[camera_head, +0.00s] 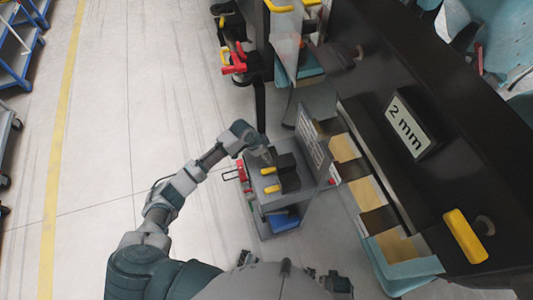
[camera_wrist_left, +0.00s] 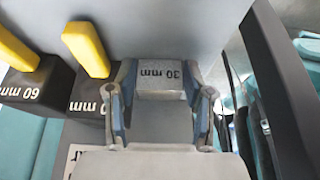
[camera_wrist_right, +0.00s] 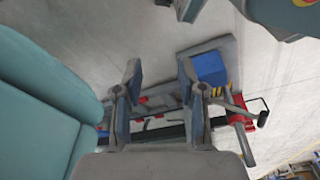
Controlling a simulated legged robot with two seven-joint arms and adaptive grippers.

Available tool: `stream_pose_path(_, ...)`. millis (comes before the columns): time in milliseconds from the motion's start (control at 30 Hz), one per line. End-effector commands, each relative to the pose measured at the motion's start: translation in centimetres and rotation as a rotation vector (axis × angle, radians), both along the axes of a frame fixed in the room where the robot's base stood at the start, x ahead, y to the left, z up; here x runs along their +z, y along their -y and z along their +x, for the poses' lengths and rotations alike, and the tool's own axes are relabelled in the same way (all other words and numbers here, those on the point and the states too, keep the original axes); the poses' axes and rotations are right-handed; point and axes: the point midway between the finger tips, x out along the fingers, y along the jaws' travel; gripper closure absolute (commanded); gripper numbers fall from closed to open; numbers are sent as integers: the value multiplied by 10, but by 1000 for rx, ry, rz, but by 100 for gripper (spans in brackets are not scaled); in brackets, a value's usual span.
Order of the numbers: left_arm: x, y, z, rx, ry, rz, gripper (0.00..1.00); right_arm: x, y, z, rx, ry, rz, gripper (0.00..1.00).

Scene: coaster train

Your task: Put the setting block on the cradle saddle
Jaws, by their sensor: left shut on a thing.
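The setting block marked 30 mm (camera_wrist_left: 160,72) is grey and sits between the fingers of my left gripper (camera_wrist_left: 160,97), which is shut on it. In the head view my left gripper (camera_head: 263,156) is over the top of a grey cart (camera_head: 268,205), beside the dark blocks; the held block is not clear there. My right gripper (camera_wrist_right: 159,78) is open and empty, above the floor and cart in its wrist view. I cannot surely pick out the cradle saddle.
Dark blocks with yellow handles, one marked 60 mm (camera_wrist_left: 32,86), stand left of the held block. A dark panel (camera_wrist_left: 278,85) rises at right. A long black body (camera_head: 370,90) with a 2 mm sign (camera_head: 410,125) fills the head view's right.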

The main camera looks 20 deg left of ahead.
Motion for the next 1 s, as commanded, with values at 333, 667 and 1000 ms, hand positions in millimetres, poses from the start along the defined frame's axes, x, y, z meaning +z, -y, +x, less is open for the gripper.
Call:
stream_pose_path(333,-1,-3,0,0,0,-4,34,1,-2,0,-1,-2,0,60)
stream_pose_path(667,-1,0,0,0,0,0,23,0,-2,1,-1,-2,0,60)
stream_pose_path(1000,47,-18,-9,0,5,-2,23,-19,1,-13,3,-11,-3,60)
